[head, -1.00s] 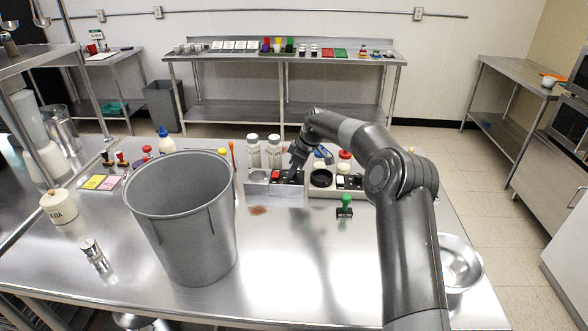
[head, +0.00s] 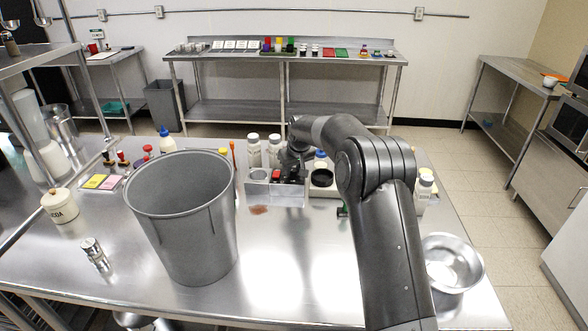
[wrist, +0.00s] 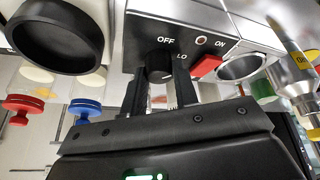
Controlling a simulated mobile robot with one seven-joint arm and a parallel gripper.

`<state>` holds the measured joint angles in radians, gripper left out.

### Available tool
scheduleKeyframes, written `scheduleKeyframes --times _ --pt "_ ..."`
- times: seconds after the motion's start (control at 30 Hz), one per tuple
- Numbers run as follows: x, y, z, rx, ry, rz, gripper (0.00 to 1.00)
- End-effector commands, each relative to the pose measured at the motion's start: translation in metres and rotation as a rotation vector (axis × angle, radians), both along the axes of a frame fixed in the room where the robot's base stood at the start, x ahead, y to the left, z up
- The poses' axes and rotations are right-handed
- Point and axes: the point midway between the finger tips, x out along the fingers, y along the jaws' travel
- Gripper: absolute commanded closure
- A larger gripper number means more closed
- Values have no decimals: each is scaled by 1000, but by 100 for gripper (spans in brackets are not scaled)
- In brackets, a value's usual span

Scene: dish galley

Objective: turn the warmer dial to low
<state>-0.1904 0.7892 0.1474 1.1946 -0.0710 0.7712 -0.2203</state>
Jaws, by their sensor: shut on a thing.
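The warmer dial (wrist: 159,66) is a dark knob on a black panel (wrist: 190,30) in the wrist view. OFF is printed above it and LO beside it on the right. My gripper (wrist: 160,84) has one finger on each side of the dial and is shut on it. The dial's pointer mark does not show, so I cannot tell its exact setting. A red switch (wrist: 206,66) sits right of the dial near the ON label. In the head view, the warmer's red switch (head: 276,174) shows, while my arm hides the dial.
A large grey bin (head: 185,225) stands at the left on the steel table. White-capped bottles (head: 254,151) stand behind the warmer. A black ring (head: 321,178) lies to its right. A steel bowl (head: 462,268) is at the right. The front middle of the table is clear.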

Motion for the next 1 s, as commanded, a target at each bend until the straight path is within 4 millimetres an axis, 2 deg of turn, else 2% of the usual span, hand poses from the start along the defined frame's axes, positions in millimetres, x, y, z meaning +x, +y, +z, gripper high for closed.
scheduleKeyframes --times 0.2,0.5,1.0 --pt "0 3 0 -1 -2 -168 96" --pt "0 3 0 -1 -1 -320 96" --pt "0 2 0 0 0 -375 96"
